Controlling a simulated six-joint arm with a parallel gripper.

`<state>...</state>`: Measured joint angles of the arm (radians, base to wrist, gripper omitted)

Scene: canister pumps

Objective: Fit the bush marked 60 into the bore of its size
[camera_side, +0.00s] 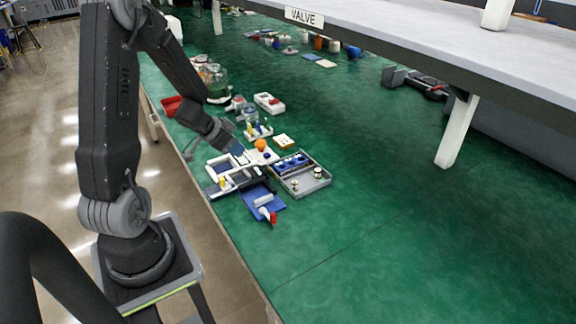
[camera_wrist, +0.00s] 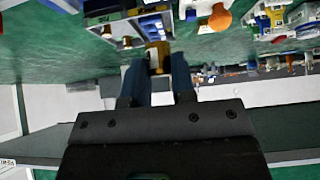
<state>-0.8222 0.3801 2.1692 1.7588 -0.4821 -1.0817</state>
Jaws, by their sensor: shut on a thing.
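My gripper (camera_wrist: 157,85) has two blue fingers, shut on a small brass-coloured bush (camera_wrist: 157,57) at their tips. No mark on this bush can be read. In the side view my gripper (camera_side: 238,150) is small and points down over the crowded work area, left of a grey tray (camera_side: 322,186). The bush it holds cannot be made out there. In the tray, a blue block (camera_side: 291,163) with several dark round bores lies at the back. Two small bushes stand in the front part, a right one (camera_side: 318,172) and a left one (camera_side: 295,186). Their marks are too small to read.
A blue mat (camera_side: 252,193) with a red-tipped tool (camera_side: 273,217) lies in front of the tray. The green bench is clear right of the tray. A shelf (camera_side: 430,60) overhangs the back.

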